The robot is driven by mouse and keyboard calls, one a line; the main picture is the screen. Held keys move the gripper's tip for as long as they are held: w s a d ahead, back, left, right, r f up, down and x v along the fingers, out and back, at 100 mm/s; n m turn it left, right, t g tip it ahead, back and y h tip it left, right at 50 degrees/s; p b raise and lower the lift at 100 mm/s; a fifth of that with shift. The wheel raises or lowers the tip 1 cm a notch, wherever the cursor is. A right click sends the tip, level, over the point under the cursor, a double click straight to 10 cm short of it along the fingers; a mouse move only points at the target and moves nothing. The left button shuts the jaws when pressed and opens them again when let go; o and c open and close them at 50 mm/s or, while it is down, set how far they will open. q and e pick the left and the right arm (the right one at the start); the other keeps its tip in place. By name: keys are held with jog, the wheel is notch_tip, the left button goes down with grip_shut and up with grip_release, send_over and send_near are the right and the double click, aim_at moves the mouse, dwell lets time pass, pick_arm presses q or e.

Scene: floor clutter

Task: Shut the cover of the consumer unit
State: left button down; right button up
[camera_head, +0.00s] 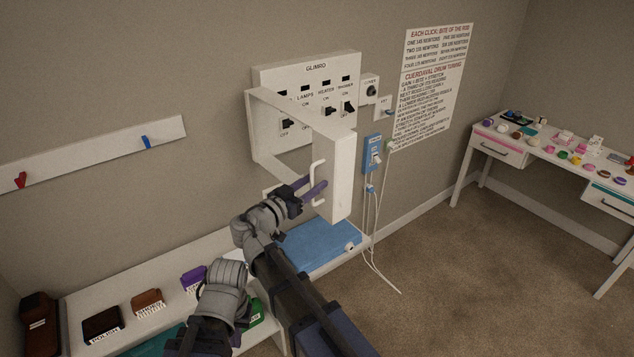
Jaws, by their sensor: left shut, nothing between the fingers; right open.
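The consumer unit (306,70) is a white panel marked GLIMRO on the wall, with black switches. Its white cover (341,168) stands open, swung out from the wall, and the switches show behind and through it. A white bar handle (318,198) is on the cover's outer face. My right gripper (311,188) is open, its purple fingers at the handle; whether they touch it I cannot tell. My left gripper (224,272) is shut and empty, low over the white bench, away from the cover; its fingertips are hard to make out.
The white bench (240,242) below holds a blue box (318,243) and several labelled blocks, one purple (193,278). A blue device (372,153) with hanging white cords is right of the cover. A wall rail (100,156) is at left. Open carpet (440,260) lies at right.

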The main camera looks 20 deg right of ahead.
jog(key=shift+a, duration=0.1)
jog(key=shift+c, duration=0.3)
jog(key=c, duration=0.3)
grip_shut()
dwell(0.6)
